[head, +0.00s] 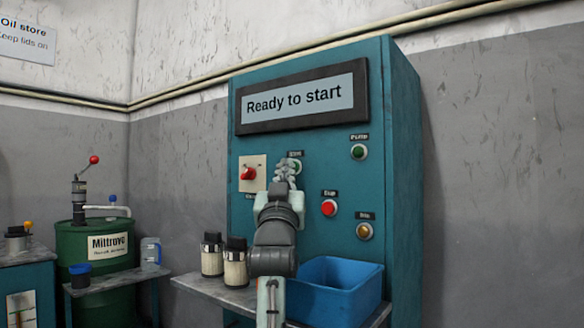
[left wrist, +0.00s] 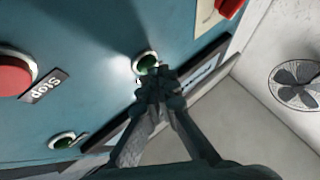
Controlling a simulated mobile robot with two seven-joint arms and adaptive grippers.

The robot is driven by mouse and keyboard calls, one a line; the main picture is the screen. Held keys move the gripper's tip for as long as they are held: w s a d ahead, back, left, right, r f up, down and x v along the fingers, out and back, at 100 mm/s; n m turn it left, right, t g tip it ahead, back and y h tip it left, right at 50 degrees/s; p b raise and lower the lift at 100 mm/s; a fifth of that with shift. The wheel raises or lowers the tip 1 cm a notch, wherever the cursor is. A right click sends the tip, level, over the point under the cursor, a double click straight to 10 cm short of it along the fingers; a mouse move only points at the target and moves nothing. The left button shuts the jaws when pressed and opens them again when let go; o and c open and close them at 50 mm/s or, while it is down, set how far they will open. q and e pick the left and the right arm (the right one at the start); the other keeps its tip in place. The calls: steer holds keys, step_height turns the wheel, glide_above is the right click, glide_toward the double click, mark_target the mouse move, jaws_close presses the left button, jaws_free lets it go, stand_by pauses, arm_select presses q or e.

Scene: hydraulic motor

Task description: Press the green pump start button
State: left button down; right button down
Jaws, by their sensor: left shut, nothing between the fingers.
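The green start button (head: 296,165) is on the teal cabinet front, under a small label, partly hidden behind my left gripper (head: 286,167). In the left wrist view the green button (left wrist: 147,63) sits in a pale ring. The shut, empty fingertips of my left gripper (left wrist: 160,82) are right beside its lower edge in that picture. I cannot tell whether they touch it. The display (head: 299,97) reads "Ready to start". My right gripper is not in view.
A green light labelled Pump (head: 359,152), a red stop button (head: 328,208) and an amber one (head: 364,231) are to the right. A red switch (head: 248,173) is left. Below stand a blue bin (head: 335,290) and two filters (head: 235,268).

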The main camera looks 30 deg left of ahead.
arm_select(q)
steer(key=shift+w, duration=0.2)
steer(key=shift+s, duration=0.1)
stand_by(0.4)
steer(key=shift+s, duration=0.7)
steer(key=s, duration=0.1)
steer(key=s+p, duration=0.1)
steer(key=s, duration=0.3)
steer(key=shift+a, duration=0.25)
steer(key=shift+f, duration=0.1)
stand_by(0.5)
